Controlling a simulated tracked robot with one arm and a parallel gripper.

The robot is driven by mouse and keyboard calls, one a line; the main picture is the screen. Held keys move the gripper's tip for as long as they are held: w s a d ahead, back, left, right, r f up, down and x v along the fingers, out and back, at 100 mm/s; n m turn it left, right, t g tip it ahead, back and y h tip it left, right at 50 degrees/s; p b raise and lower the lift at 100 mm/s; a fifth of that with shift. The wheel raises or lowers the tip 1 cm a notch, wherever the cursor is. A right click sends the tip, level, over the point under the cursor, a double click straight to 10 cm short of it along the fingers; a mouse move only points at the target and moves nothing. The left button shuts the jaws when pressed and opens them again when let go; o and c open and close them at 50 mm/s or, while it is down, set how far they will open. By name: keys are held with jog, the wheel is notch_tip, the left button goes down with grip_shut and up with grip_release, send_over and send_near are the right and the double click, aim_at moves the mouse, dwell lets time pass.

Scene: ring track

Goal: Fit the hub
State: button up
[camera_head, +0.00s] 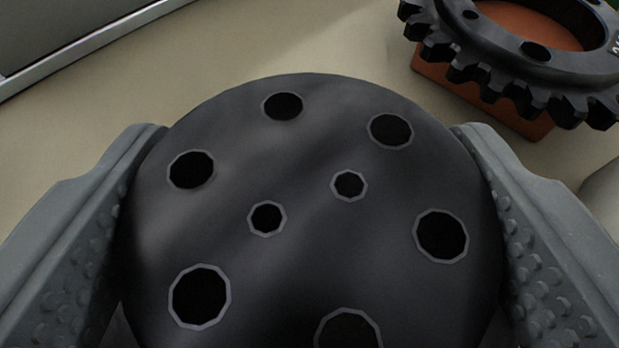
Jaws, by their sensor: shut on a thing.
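The hub (310,225) is a dark, round, domed or disc-like part with several large holes around its face and two smaller holes near the middle. It fills the centre of the view. My gripper (315,230) is shut on it, with one grey, studded finger on its left side and the other on its right. The lower edge of the hub is cut off by the frame. A dark toothed ring (510,60) lies at the upper right, apart from the hub, on an orange-brown block (480,92).
A beige surface (215,50) lies beneath, with clear room at the upper middle. A grey panel with a bright metal edge (85,43) crosses the upper left corner. A pale rounded thing (602,195) is partly visible at the right edge.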

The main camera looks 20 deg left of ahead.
jog(key=o, duration=1.5)
jog(key=shift+s+r, duration=0.1)
jog(key=v, duration=1.3)
jog(key=shift+s+d+b, duration=0.2)
jog(key=shift+b, duration=0.25)
jog(key=shift+r, duration=0.1)
